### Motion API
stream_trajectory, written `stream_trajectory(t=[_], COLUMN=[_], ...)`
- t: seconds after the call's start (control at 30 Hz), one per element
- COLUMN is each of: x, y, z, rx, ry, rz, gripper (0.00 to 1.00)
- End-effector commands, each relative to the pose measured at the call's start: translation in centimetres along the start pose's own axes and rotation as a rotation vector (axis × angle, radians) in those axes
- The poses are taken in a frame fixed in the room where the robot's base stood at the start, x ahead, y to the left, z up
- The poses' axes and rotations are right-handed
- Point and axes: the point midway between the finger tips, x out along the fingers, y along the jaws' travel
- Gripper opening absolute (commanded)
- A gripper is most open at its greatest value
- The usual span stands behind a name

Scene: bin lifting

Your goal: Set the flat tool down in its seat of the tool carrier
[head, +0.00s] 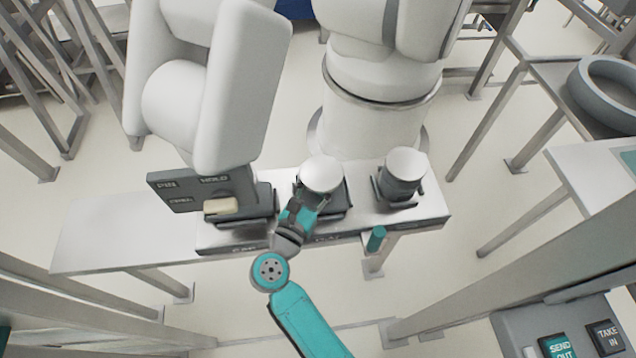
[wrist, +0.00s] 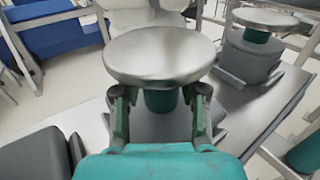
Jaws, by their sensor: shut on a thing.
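My gripper (head: 306,200) is shut on the neck of the flat tool (head: 320,172), which has a round, pale metal disc on top. In the wrist view the disc (wrist: 160,52) is large and level above the teal neck, with a finger of my gripper (wrist: 158,98) on each side. The tool is over the middle seat (head: 343,203) of the tool carrier (head: 430,213), a long pale plate with dark cradles. The disc and my gripper hide most of that seat. I cannot tell whether the tool's base touches it.
A second disc-topped tool (head: 404,170) stands in the right cradle and shows in the wrist view (wrist: 265,18). A dark labelled panel (head: 180,190) stands at the left cradle. A teal cylinder (head: 376,238) is at the carrier's front edge. A white robot (head: 375,100) stands behind.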

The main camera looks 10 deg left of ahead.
Motion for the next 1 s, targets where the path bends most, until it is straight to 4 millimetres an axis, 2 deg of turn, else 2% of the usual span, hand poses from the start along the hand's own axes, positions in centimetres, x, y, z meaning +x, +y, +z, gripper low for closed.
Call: stream_trajectory(t=[0.03,0.13,0.43,0.57,0.67,1.0], x=[0.0,0.0,-0.1,-0.8,-2.1,-8.6], y=[0.0,0.0,0.0,0.0,0.1,0.1], z=[0.2,0.2,-0.1,-0.1,-0.1,0.0], rx=[0.002,0.002,-0.001,-0.001,-0.001,0.0], ry=[-0.003,-0.003,0.002,0.002,0.002,0.0], rz=[0.0,0.0,0.0,0.002,0.003,0.005], gripper=[0.48,0.72,0.72,0.72,0.72,0.72])
